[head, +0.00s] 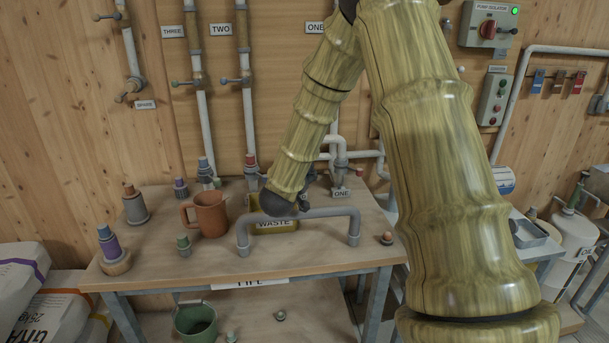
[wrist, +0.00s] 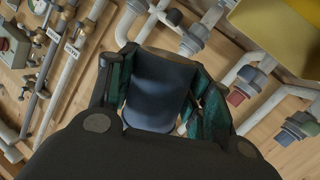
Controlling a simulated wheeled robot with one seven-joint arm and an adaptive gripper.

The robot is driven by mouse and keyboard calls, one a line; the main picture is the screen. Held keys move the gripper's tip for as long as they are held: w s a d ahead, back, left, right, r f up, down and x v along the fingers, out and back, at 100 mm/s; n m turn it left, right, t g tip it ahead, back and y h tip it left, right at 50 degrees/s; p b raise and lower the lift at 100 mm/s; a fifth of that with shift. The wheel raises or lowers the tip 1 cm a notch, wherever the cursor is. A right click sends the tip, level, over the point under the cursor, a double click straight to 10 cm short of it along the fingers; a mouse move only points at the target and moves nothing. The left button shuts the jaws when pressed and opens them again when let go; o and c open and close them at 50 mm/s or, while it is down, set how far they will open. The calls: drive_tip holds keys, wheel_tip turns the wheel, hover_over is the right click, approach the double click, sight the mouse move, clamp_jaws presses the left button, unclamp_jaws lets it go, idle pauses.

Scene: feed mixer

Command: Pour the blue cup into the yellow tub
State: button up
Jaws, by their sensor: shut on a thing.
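The blue cup (wrist: 158,88) is between the two green-padded fingers of my gripper (wrist: 160,95) in the wrist view, and the fingers are shut on it. The cup's inside does not show, and I cannot tell how far it is tilted. In the head view my arm hides the cup and most of my gripper. A yellow tub also shows at the upper right of the wrist view (wrist: 282,38), apart from the cup.
The grey pipe rail (head: 318,212) arches in front of the tub. A brown mug (head: 208,214) stands left of the tub. Several capped pipe fittings are spread over the table (head: 165,240). Pipes with valves run up the wall behind. The table's front is partly clear.

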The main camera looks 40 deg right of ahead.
drive_tip(key=w+a+n+g+p, duration=0.1)
drive_tip(key=n+p, duration=0.1)
drive_tip(key=w+n+h+p, duration=0.1)
drive_tip(key=n+p, duration=0.1)
drive_tip(key=n, duration=0.1)
drive_tip(key=w+a+n+g+p, duration=0.1)
drive_tip(key=w+n+p, duration=0.1)
drive_tip(key=n, duration=0.1)
drive_tip(key=shift+w+a+f+g, duration=0.1)
drive_tip(key=shift+a+f+g, duration=0.2)
drive_tip(key=shift+f, duration=0.05)
idle(1.3)
drive_tip(key=shift+f+n+h+p, duration=0.15)
drive_tip(key=shift+n+h+p, duration=0.25)
drive_tip(key=shift+n+p, duration=0.8)
drive_tip(key=shift+w+a+f+n+g+p, duration=0.15)
drive_tip(key=shift+w+n+g+p, duration=0.2)
drive_tip(key=shift+p, duration=1.3)
